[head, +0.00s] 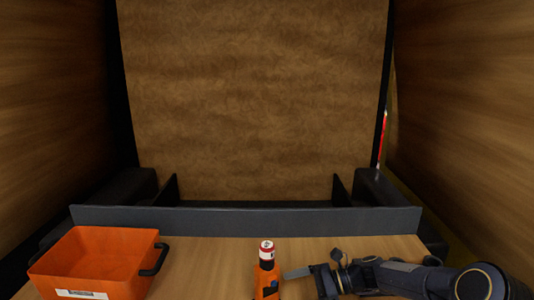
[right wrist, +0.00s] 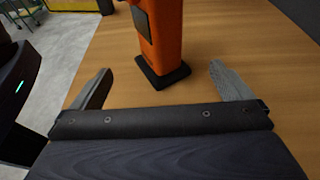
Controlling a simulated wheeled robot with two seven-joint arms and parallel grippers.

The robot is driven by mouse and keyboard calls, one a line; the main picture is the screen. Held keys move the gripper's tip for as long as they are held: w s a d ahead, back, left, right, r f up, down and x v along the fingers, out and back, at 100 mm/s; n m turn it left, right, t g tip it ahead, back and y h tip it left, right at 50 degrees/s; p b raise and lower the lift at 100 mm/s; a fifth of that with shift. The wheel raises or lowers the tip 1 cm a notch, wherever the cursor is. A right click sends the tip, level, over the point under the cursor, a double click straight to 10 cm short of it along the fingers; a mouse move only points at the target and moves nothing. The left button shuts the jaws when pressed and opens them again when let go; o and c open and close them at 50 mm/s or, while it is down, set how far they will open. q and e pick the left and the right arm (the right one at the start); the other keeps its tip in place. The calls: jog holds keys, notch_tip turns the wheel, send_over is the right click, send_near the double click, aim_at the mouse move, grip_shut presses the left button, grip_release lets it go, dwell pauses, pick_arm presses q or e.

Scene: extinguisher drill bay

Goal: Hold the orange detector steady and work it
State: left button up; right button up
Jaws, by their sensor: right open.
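The orange detector (head: 267,284) stands upright on the wooden table at the lower middle of the head view, with a red and white top. In the right wrist view its orange body (right wrist: 167,35) rises from a black foot on the table, and its top is cut off. My right gripper (head: 298,272) is just right of the detector in the head view. In the right wrist view the right gripper (right wrist: 160,80) is open, with its fingers apart to either side of the detector's foot, touching neither side. My left gripper is not in view.
An orange bin (head: 100,246) with a black handle and a white label stands at the left of the table (head: 205,265). A low grey ledge (head: 240,220) runs along the back, before a brown panel (head: 250,100). Bare wood lies between bin and detector.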

aim_at(272, 298)
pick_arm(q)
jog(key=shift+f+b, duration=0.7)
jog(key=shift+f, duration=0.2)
pick_arm(e)
jog(key=shift+x, duration=3.45)
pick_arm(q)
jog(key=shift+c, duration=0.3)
pick_arm(e)
jog(key=c, duration=1.4)
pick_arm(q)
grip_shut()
pick_arm(e)
jog(key=c, duration=0.4)
